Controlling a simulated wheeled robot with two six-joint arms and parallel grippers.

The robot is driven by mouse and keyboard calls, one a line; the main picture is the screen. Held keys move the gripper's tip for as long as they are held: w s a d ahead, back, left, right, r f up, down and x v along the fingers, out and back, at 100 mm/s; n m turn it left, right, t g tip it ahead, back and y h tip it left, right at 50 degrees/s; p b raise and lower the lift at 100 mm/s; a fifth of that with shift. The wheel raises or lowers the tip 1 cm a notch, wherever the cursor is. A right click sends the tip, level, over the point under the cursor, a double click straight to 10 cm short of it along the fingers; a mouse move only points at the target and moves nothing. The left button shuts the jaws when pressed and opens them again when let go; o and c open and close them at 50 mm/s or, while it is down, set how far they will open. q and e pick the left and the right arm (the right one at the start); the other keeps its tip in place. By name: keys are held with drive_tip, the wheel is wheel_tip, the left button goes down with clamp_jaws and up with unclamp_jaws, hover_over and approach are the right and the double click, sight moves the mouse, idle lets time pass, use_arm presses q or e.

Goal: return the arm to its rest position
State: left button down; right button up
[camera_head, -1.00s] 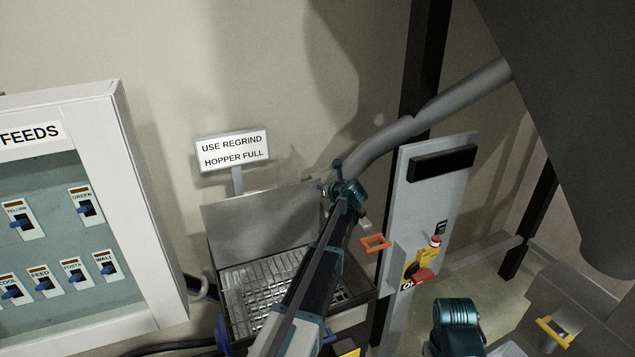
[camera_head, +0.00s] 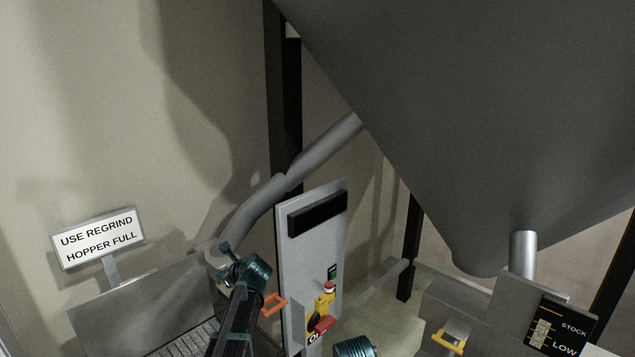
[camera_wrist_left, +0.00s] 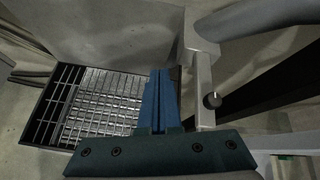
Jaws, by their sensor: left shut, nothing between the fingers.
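My left arm comes up from the lower edge of the head view. Its gripper (camera_head: 228,248) is in front of the grey bin's raised back plate, beside the bent grey pipe. In the left wrist view the blue fingers (camera_wrist_left: 160,75) are together with nothing between them. They point over the bin's metal grate (camera_wrist_left: 105,105), apart from it as far as I can tell. A teal joint (camera_head: 355,346) of my other arm shows at the bottom edge; its gripper is out of view.
A grey control panel (camera_head: 312,240) with a red-and-yellow switch (camera_head: 320,315) stands right of the gripper, an orange frame (camera_head: 273,305) beside it. The grey pipe (camera_head: 320,150) runs up to a large hopper (camera_head: 480,120). A sign (camera_head: 97,238) stands left; a stock gauge (camera_head: 560,328) is lower right.

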use_arm(q)
drive_tip(key=s+d+f+n+g+h+b, duration=0.2)
drive_tip(key=s+d+f+n+b, duration=0.2)
drive_tip(key=s, duration=0.8)
drive_tip(key=s+d+f+n+g+h+b, duration=0.3)
drive_tip(key=s+d+f+n+b, duration=0.2)
drive_tip(key=s+d+f+n, duration=0.3)
drive_tip(key=s+d+f+n+g+h+b, duration=0.2)
drive_tip(key=s+d+f+n+b, duration=0.3)
drive_tip(key=s+d+f, duration=0.9)
drive_tip(key=shift+s+d+n+g+h, duration=0.3)
drive_tip(key=shift+s+d+n, duration=0.55)
drive_tip(key=shift+d+n, duration=0.15)
drive_tip(key=shift+d, duration=0.1)
